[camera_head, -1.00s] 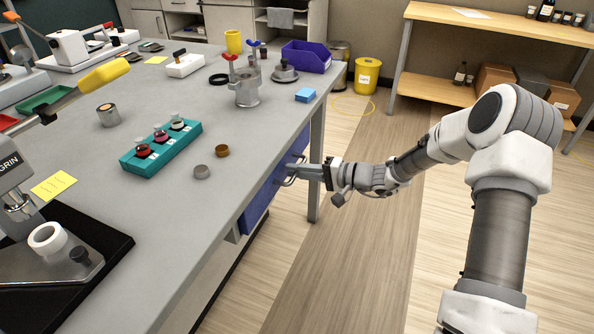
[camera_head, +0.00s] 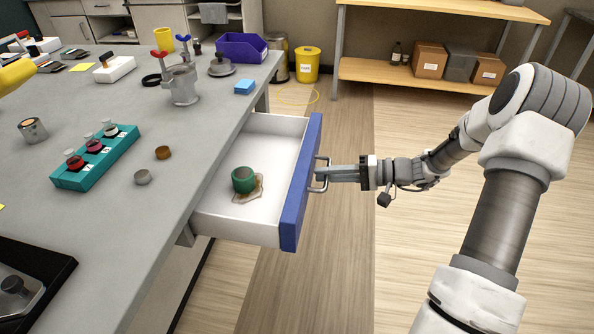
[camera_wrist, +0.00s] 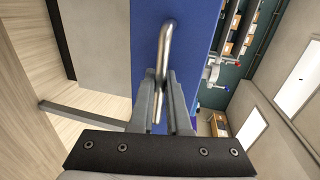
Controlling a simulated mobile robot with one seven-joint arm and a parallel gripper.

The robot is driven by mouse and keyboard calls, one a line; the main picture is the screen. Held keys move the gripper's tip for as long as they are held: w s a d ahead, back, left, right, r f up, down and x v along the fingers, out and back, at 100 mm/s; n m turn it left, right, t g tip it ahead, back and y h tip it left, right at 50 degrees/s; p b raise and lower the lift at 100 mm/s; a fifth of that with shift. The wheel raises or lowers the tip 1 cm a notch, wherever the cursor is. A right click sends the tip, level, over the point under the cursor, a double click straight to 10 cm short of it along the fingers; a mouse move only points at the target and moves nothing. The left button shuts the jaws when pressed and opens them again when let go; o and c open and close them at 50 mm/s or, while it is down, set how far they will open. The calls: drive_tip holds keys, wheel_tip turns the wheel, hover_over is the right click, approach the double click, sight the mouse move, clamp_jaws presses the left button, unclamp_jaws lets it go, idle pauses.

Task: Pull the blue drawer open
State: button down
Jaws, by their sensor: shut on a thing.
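The blue drawer (camera_head: 302,183) is pulled well out from under the bench, with its white inside showing. A green cup (camera_head: 244,180) stands in it on a brownish patch (camera_head: 254,193). My gripper (camera_head: 325,173) is shut on the drawer's metal bar handle (camera_head: 318,187). In the wrist view my gripper (camera_wrist: 161,95) has its two fingers on either side of the handle (camera_wrist: 164,50), with the blue front (camera_wrist: 190,30) behind.
The grey bench (camera_head: 120,215) holds a teal vial rack (camera_head: 97,160), small caps, a metal vessel (camera_head: 182,85) and a purple bin (camera_head: 241,47). A yellow bucket (camera_head: 307,64) stands on the floor behind. The floor right of the drawer is clear.

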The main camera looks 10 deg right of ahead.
drive_tip(key=f+v, duration=0.1)
drive_tip(key=v, duration=0.5)
drive_tip(key=shift+d, duration=0.25)
drive_tip(key=shift+s+f, duration=0.1)
drive_tip(key=shift+f, duration=0.05)
drive_tip(key=c, duration=0.9)
unclamp_jaws()
drive_tip(key=shift+d, duration=0.1)
drive_tip(key=p+v, duration=0.2)
drive_tip(key=v, duration=1.5)
drive_tip(key=shift+d, duration=0.1)
